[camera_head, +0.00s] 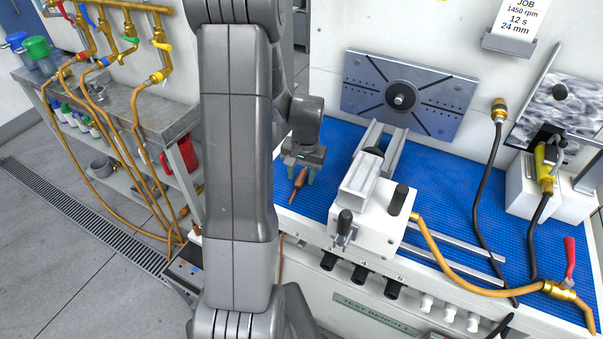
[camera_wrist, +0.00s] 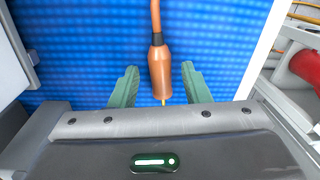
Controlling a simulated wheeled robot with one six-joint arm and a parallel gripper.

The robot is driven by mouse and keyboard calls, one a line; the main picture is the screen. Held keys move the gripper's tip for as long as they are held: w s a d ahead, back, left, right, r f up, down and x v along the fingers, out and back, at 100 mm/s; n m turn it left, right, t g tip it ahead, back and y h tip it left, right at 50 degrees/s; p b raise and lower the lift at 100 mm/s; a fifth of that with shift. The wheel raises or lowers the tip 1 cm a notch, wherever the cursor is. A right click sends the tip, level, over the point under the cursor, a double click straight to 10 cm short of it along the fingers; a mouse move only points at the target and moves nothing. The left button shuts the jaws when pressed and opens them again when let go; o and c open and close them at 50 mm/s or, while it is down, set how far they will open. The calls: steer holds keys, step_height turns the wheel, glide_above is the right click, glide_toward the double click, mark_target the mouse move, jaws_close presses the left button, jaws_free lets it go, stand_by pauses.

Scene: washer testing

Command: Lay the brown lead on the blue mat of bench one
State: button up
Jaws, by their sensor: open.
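The brown lead (camera_wrist: 160,72) lies on the blue mat (camera_wrist: 90,45) in the wrist view, its thick brown plug end pointing toward my gripper with a small yellow tip. Its thinner cord runs away at the top of that view. In the head view the brown lead (camera_head: 300,179) shows on the left part of the blue mat (camera_head: 324,140), near its front edge. My gripper (camera_wrist: 160,88) is open, its two green fingers on either side of the plug and apart from it. My gripper (camera_head: 302,172) also shows in the head view, low over the mat.
A white fixture (camera_head: 372,222) with black knobs stands on the mat right of my gripper. A slotted metal plate (camera_head: 408,92) stands behind. An orange hose (camera_head: 450,262) and black cables (camera_head: 483,190) cross the right side. A shelf bench (camera_head: 150,120) with pipes stands left.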

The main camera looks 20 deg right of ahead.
mark_target(304, 179)
step_height(304, 179, up, 12)
steer(key=shift+s+d+b, duration=0.3)
steer(key=shift+d, duration=0.05)
